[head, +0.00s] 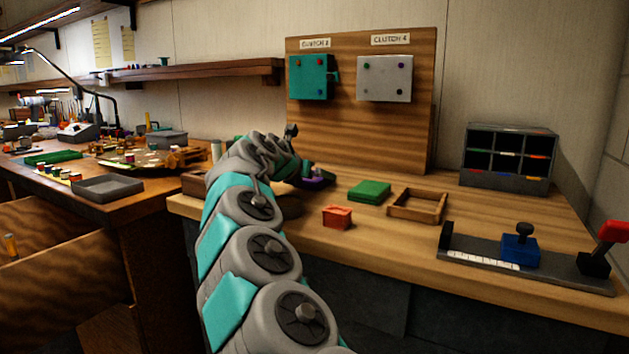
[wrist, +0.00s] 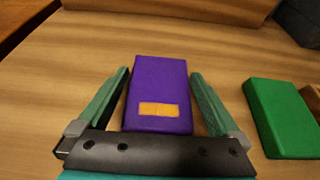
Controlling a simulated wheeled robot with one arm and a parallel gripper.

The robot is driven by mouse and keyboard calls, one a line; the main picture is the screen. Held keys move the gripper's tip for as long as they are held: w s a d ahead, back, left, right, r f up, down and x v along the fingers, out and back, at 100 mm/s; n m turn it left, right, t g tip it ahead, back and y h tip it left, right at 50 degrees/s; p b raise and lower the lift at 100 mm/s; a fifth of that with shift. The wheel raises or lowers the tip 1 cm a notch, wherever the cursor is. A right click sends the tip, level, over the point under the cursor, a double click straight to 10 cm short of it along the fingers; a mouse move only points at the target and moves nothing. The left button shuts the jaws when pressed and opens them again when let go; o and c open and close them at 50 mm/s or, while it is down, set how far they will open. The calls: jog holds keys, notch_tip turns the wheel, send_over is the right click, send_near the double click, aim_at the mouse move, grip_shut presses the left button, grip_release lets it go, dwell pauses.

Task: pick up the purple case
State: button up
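The purple case (wrist: 160,85) lies flat on the wooden workbench, with an orange-yellow label on its near end. In the wrist view my gripper (wrist: 160,80) is open, with one teal finger on each side of the case. A narrow gap shows between each finger and the case, so neither seems to touch it. The near end of the case meets the edge of my gripper's dark body in the picture. In the head view my gripper (head: 306,178) is low over the bench, and the purple case (head: 315,183) is mostly hidden by it.
A green case (wrist: 280,117) lies close to the right of my gripper; it also shows in the head view (head: 369,191). A red-orange box (head: 337,217) and a wooden tray (head: 392,212) sit nearby. An upright wooden board (head: 360,130) stands behind.

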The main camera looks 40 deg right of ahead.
jog(key=c, duration=1.1)
